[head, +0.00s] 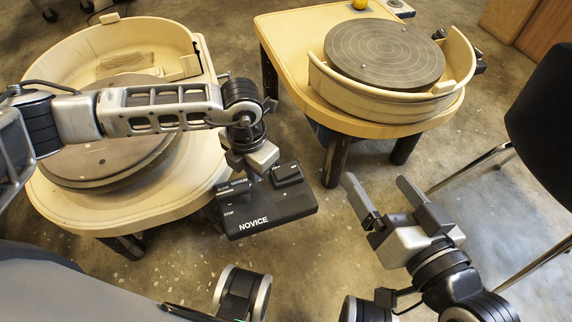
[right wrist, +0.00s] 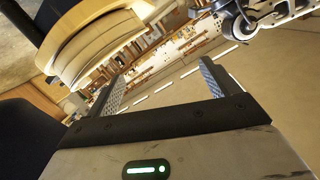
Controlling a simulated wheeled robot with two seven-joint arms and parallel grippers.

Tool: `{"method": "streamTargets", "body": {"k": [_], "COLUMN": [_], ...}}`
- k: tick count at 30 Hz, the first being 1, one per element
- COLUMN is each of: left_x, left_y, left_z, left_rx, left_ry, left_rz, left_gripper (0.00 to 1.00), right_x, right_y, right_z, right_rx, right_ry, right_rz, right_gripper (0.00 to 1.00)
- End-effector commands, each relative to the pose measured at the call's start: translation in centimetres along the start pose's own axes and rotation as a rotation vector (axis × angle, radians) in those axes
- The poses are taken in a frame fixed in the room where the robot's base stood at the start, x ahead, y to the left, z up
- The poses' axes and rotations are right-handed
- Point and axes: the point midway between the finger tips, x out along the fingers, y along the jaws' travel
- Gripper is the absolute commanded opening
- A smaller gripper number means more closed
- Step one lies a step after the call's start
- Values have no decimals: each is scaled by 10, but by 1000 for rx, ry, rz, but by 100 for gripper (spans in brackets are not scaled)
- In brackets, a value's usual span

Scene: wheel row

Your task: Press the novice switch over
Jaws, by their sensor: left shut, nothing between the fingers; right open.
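The novice switch box (head: 265,211) is black, with NOVICE in white on its front, and stands at the right edge of the left potter's wheel in the head view. A raised black rocker (head: 287,174) is at its back right; small words, including STOP, mark its left part. My left gripper (head: 252,168) is shut and empty, pointing down at the back of the box, left of the rocker. I cannot tell whether it touches the box; its fingertips are mostly hidden. My right gripper (head: 378,190) is open and empty over the floor, right of the box; its fingers also show in the right wrist view (right wrist: 161,85).
The left wheel's cream table (head: 75,215) carries a grey wheel head (head: 105,165) under my left arm. A second wheel (head: 385,55) with a cream splash pan stands at the back. A black chair (head: 545,125) is at the right. Bare floor lies between the wheels and chair.

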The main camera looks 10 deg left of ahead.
Motion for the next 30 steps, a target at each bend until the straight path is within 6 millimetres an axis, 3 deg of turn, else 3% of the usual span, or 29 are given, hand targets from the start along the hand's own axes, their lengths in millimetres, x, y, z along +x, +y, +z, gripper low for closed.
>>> {"method": "streamTargets", "body": {"k": [15,20,30], "left_x": [-2,-24,-58], "left_y": [7,7,7], "left_z": [-13,-13,-12], "left_rx": [0,1,0], "left_ry": [4,6,2], "left_rz": [1,1,1], "left_gripper": [0,0,0], "right_x": [-1,-2,-8], "right_y": [0,2,13], "right_z": [-9,-15,2], "right_rx": [-29,-85,-163], "right_ry": [12,-15,-130], "right_rz": [11,42,100], "right_gripper": [87,87,87]}}
